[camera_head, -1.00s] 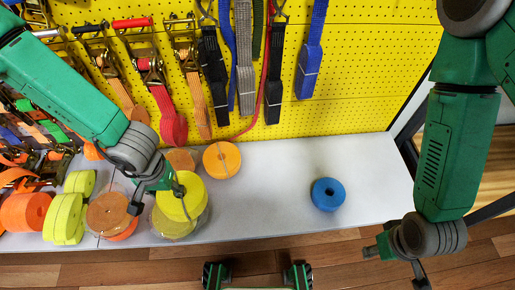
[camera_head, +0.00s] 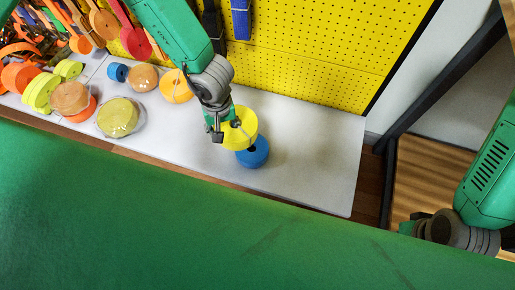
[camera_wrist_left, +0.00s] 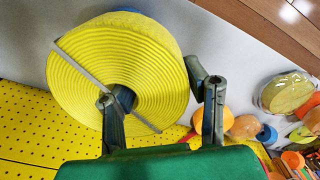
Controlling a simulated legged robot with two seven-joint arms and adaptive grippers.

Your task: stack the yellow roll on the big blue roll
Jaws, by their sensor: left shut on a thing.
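The yellow roll (camera_head: 245,121) is held by my left gripper (camera_head: 227,130) over the big blue roll (camera_head: 254,155). In the head view the yellow roll overlaps the blue roll's upper left part; I cannot tell whether they touch. In the left wrist view the yellow roll (camera_wrist_left: 85,65) fills the upper left, with one finger at its centre hole and the other at its outer edge. A little blue shows through the hole and past the far rim. My right gripper (camera_head: 412,228) is at the lower right, partly hidden, far from the rolls.
Left on the white shelf (camera_head: 310,165) are a yellow-green roll (camera_head: 118,117), orange rolls (camera_head: 176,86) and a small blue roll (camera_head: 117,72). A yellow pegboard (camera_head: 320,50) with hanging straps stands behind. The shelf right of the blue roll is clear.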

